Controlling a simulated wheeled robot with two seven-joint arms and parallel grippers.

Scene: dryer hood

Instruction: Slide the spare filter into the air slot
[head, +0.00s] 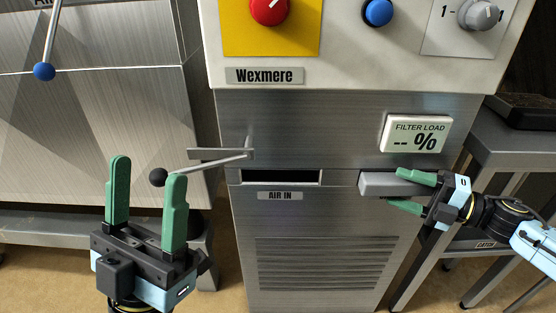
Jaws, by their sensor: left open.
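The air slot (281,177) is a dark, wide opening in the front of the steel cabinet, above the "AIR IN" label (280,195). The spare filter appears to be the flat grey block (376,185) to the right of the slot, apart from it and at about its height. My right gripper (402,191) has its green fingers above and below the block and appears to hold it; the upper finger covers part of it. My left gripper (146,205) is open and empty, fingers upward, at the lower left.
A lever with a black ball knob (158,177) sticks out left of the slot, close to my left gripper. A vent grille (327,263) lies below. A grey side table (512,145) stands at right. A "FILTER LOAD" display (416,134) reads "-- %".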

